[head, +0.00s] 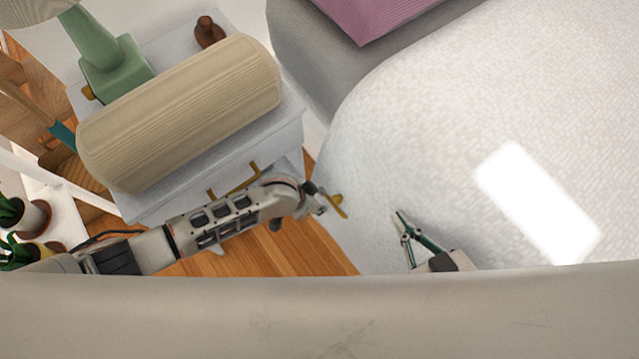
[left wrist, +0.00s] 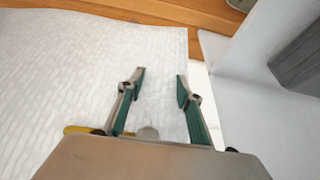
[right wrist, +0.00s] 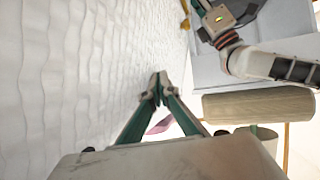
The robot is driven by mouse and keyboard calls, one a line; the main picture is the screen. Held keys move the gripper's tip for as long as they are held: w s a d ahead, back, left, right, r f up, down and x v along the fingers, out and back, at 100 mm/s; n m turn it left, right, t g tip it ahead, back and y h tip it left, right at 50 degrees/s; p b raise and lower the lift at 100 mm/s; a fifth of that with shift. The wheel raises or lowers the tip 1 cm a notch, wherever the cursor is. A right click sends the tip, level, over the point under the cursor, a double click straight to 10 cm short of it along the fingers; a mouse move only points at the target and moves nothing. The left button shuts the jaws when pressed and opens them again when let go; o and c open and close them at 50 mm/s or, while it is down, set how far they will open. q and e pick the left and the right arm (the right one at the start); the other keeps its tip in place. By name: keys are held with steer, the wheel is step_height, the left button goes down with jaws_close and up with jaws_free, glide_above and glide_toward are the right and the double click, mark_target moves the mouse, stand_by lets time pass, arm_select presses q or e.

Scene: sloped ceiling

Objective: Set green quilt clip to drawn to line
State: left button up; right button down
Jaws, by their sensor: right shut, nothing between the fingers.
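I cannot make out a green quilt clip or a drawn line in any view. A white quilt (head: 440,120) covers the bed and hangs down its side; it also shows in the left wrist view (left wrist: 60,60) and right wrist view (right wrist: 70,80). A small yellow piece (head: 340,206) shows at the quilt's side by my left gripper (head: 318,199); a yellow piece also shows in the left wrist view (left wrist: 78,130), partly hidden. My left gripper's green fingers (left wrist: 160,75) are apart with nothing between them. My right gripper (head: 400,213) is shut and empty over the quilt; its tips meet in the right wrist view (right wrist: 157,80).
A white nightstand (head: 285,130) with a gold handle (head: 237,180) stands left of the bed. It bears a beige bolster (head: 185,110), a green lamp (head: 108,62) and a brown figure (head: 208,32). A purple pillow (head: 375,15) lies at the bed's head. Wooden floor (head: 300,250) shows between.

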mark_target(326, 201)
arm_select(q)
steer(key=b+x, duration=0.1)
steer(key=x, duration=0.3)
steer(key=shift+b, duration=0.3)
arm_select(e)
steer(key=shift+w+a+r+m, duration=0.15)
steer(key=shift+w+a+r, duration=0.1)
steer(key=shift+a, duration=0.2)
steer(key=shift+w+a+r+m, duration=0.15)
steer(key=shift+a+r, duration=0.1)
steer(key=shift+a, duration=0.15)
